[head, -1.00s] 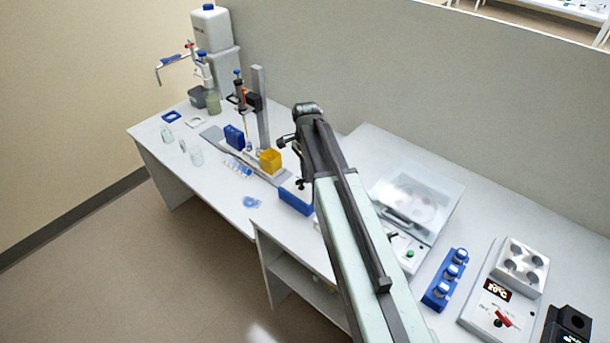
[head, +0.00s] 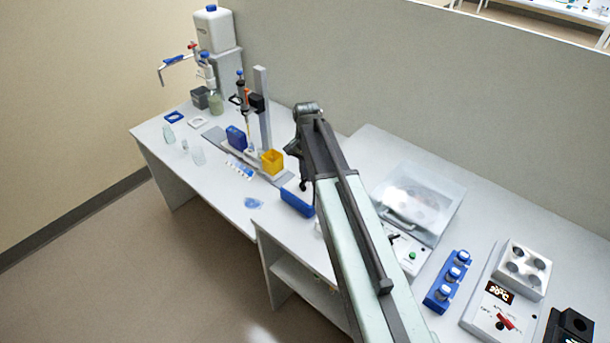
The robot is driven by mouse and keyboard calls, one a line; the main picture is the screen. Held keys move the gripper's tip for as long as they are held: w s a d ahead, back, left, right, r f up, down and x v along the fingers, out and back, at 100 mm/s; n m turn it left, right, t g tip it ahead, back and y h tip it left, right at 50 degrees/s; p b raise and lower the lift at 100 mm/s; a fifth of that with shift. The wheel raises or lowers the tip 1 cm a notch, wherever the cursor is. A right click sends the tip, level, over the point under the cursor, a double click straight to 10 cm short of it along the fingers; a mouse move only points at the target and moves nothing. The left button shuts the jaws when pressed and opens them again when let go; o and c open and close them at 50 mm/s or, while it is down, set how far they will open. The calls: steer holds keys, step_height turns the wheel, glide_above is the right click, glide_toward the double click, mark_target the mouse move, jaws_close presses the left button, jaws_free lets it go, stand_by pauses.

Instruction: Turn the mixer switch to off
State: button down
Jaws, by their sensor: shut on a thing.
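My gripper (head: 303,187) is at the far end of my arm, pointing down at the bench. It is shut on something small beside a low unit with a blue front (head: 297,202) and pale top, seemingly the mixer. The held thing is hidden by the jaws and wrist; from its place it seems to be the mixer switch. I cannot read the switch's position or any marks beside it.
Left of the gripper stand a yellow box (head: 272,162) and a pipette stand (head: 262,110). Right of my arm are a clear-lidded machine (head: 418,200), a blue rack of capped vials (head: 447,281) and a heater with a red knob (head: 505,321).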

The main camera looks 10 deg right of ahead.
steer(key=shift+w+n, duration=0.1)
steer(key=shift+n, duration=0.4)
steer(key=c, duration=1.5)
jaws_free()
step_height(320, 180, up, 8)
steer(key=p, duration=0.8)
steer(key=shift+f, duration=0.1)
